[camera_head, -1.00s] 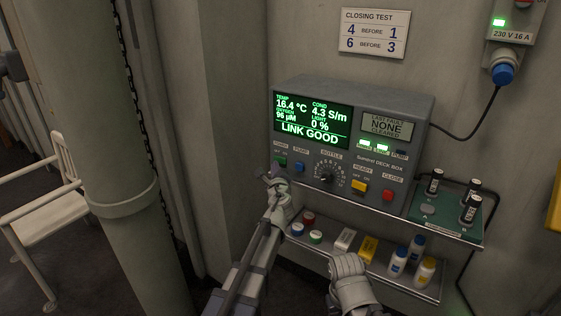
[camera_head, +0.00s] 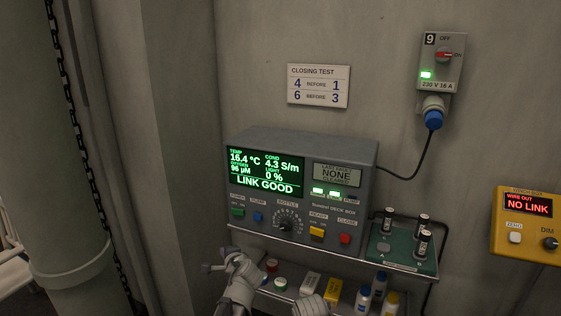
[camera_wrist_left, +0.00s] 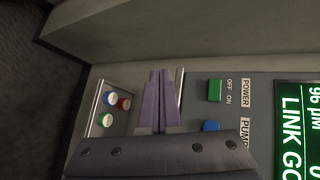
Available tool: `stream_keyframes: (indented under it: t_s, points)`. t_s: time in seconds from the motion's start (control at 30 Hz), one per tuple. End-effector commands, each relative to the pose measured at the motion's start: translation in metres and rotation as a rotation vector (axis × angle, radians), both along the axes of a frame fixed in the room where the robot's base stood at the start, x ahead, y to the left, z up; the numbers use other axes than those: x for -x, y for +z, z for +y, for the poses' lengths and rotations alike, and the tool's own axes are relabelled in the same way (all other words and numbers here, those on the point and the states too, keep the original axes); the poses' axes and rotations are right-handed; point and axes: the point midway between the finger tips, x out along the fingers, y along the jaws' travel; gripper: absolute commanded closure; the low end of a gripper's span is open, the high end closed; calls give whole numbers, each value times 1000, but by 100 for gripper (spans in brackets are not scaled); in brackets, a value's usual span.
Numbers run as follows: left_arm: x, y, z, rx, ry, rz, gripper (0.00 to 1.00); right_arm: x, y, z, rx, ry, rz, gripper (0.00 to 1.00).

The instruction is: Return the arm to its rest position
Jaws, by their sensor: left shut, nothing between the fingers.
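My left gripper (camera_head: 207,267) is low in the head view, just left of the shelf below the grey deck box (camera_head: 350,155). In the left wrist view its two purple fingers (camera_wrist_left: 160,75) lie together, shut, with nothing between them. It looks clear of the deck box, whose green power button (camera_wrist_left: 215,90) and blue pump button (camera_wrist_left: 211,127) show to the right of the fingers. A grey ribbed part of my other arm shows at the bottom edge of the head view, but no right fingers are visible.
The lower shelf holds several caps, a white box (camera_head: 310,285), a yellow box (camera_head: 334,291) and bottles. A green tray (camera_head: 380,250) with black vials stands right of the deck box. A thick column (camera_head: 70,200) with a chain stands at left. A yellow box (camera_head: 525,228) hangs at right.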

Motion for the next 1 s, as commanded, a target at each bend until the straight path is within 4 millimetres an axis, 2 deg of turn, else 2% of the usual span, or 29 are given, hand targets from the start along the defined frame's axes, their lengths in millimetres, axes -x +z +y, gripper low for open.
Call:
stream_keyframes:
  t_s: [0.03, 0.1, 0.2, 0.3, 0.4, 0.5, 0.6, 0.7, 1.0]
  points:
    - [33, -4, -14, 153, 87, 48, 100, 0, 20, 0, 0, 0, 0, 50]
    - [74, -27, -35, 359, 227, 137, 100, 0, 31, 0, 0, 0, 0, 50]
    - [131, -50, -69, 574, 403, 274, 100, 0, 43, 0, 0, 0, 0, 50]
    - [182, -61, -99, 711, 547, 407, 100, 0, 52, 0, 0, 0, 0, 50]
    - [223, -65, -123, 791, 657, 519, 100, 0, 59, 0, 0, 0, 0, 50]
    - [251, -65, -139, 833, 730, 598, 100, 0, 63, 0, 0, 0, 0, 50]
    - [266, -64, -147, 850, 770, 644, 100, 0, 64, 0, 0, 0, 0, 50]
    - [272, -65, -150, 856, 787, 660, 100, 0, 64, 0, 0, 0, 0, 50]
    - [271, -65, -150, 857, 786, 660, 100, 0, 64, 0, 0, 0, 0, 50]
